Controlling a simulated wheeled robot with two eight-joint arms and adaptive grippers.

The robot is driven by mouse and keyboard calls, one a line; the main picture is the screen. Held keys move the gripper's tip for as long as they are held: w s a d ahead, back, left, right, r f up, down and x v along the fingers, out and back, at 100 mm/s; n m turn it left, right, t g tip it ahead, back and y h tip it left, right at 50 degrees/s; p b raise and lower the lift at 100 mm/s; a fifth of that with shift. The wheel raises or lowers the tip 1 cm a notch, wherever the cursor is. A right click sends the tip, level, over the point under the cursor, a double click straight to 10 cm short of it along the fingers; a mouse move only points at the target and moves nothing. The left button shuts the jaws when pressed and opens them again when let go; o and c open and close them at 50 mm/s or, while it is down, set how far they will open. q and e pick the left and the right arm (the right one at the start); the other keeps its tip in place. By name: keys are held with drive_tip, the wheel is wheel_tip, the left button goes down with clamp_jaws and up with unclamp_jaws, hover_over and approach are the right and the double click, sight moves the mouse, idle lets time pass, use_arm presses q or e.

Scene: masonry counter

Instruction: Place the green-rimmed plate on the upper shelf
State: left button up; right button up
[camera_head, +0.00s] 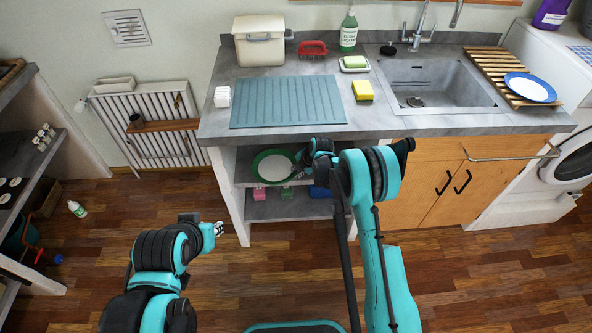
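The green-rimmed plate (273,167) has a white centre and shows at the upper shelf (243,174) in the open bay under the counter. It overlaps the shelf area, but I cannot tell if it rests on the shelf or is held just above it. My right gripper (299,171) is at the plate's right edge, partly hidden by its own wrist. I cannot tell if its fingers are closed on the rim. My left gripper (218,228) is over the floor, left of the bay and away from the plate; its fingers are too small to read.
The lower shelf (262,209) holds pink, green and blue items. On the counter are a ribbed teal mat (287,102), a yellow sponge (363,90) and a sink (435,86). A blue-rimmed plate (529,87) lies on a wooden rack. A bottle (77,209) stands on the floor at left.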

sight(290, 178)
drive_tip(key=shift+b+x, duration=1.55)
drive_tip(key=shift+x, duration=2.4)
clamp_jaws()
